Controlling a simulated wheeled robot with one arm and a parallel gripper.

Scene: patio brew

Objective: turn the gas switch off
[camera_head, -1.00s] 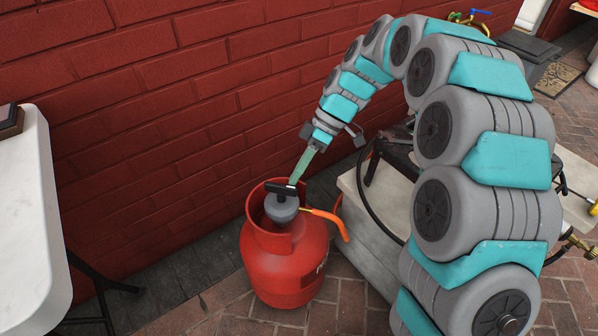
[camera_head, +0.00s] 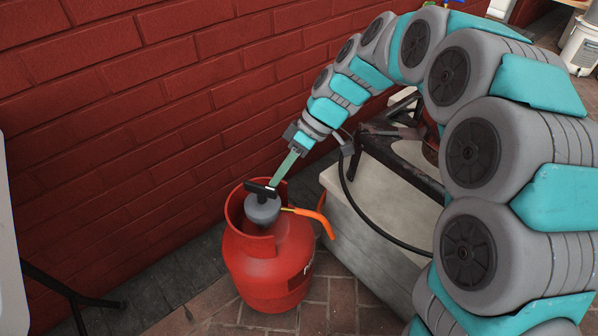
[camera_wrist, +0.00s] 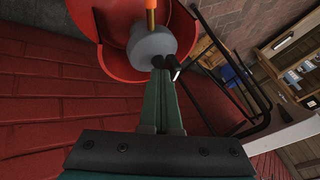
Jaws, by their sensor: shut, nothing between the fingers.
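A red gas cylinder (camera_head: 268,268) stands on the brick floor by the wall. On its top, inside the red collar, sits a grey regulator (camera_head: 262,210) with a black switch bar (camera_head: 258,188) and an orange hose. My gripper (camera_head: 273,184) is shut and empty, its green fingers slanting down to the black switch. In the wrist view, the shut fingertips (camera_wrist: 160,72) are at the black switch (camera_wrist: 168,66), beside the grey regulator (camera_wrist: 150,46). They look to be touching the switch or very close to it; I cannot tell which.
A red brick wall (camera_head: 130,120) stands close behind the cylinder. A pale block (camera_head: 375,225) with a dark metal burner stand and a black hose is to the right. A white table (camera_head: 10,260) is at the left edge.

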